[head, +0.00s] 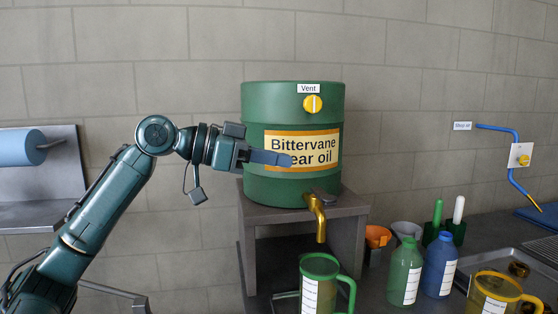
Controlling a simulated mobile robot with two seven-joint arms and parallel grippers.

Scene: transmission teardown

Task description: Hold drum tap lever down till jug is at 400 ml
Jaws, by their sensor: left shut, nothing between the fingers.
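The green drum (258,110), labelled Bittervane gear oil, sits on a grey stand (345,226). Its brass tap (318,218) points down at the lower front, with a dark lever (324,195) on top. No stream shows below the spout. A clear jug (318,288) with a green rim and handle stands below the tap. Its white scale faces left and its fill level cannot be read. My left gripper (290,160) is shut and empty in front of the drum label, above and left of the tap lever, apart from it. My right gripper is not in view.
A yellow vent knob (312,104) is high on the drum. Right of the stand are an orange cup (377,238), a green bottle (405,270), a blue bottle (438,265) and a yellow-rimmed jug (495,290) on a tray. A blue roll (22,148) hangs at left.

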